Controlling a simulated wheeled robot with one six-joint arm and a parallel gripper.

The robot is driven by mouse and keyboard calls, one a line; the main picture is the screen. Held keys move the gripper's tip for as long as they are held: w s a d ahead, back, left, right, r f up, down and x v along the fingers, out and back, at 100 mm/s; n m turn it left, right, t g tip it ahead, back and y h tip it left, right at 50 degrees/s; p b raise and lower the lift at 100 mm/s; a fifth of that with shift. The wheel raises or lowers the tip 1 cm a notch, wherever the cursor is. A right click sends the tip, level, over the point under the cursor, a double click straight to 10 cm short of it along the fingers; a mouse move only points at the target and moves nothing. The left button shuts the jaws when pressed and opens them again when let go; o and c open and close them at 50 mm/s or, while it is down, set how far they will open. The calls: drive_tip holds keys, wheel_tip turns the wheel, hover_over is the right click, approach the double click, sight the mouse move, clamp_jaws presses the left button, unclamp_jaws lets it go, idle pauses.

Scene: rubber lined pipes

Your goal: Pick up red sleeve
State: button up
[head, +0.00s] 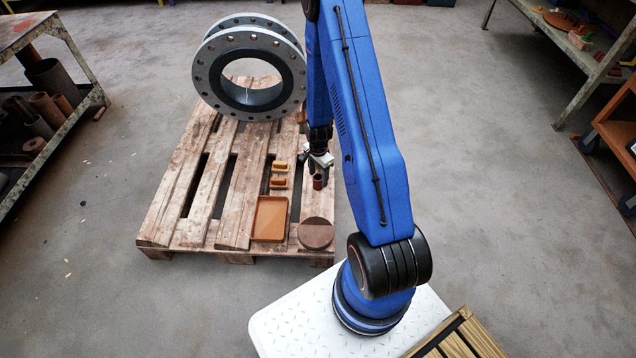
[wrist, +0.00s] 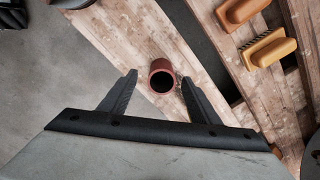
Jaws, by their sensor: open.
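The red sleeve (wrist: 163,78) is a short, brownish-red hollow tube standing upright on the wooden pallet. In the wrist view its dark open end faces me, between and slightly beyond the fingertips. My gripper (wrist: 157,81) is open, with one black finger on each side of the sleeve. The right finger looks very close to it; I cannot tell if it touches. In the head view the sleeve (head: 317,182) shows as a small dark red tube just below my gripper (head: 319,170), near the pallet's right edge.
The pallet (head: 180,215) also holds a large flanged pipe ring (head: 207,80), two orange-handled brushes (head: 279,175), an orange tray (head: 257,236) and a round brown disc (head: 315,233). Gaps run between the planks.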

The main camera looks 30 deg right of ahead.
sight(318, 177)
drive_tip(key=shift+w+f, duration=0.15)
drive_tip(key=shift+f, duration=2)
drive_tip(key=c, duration=1.3)
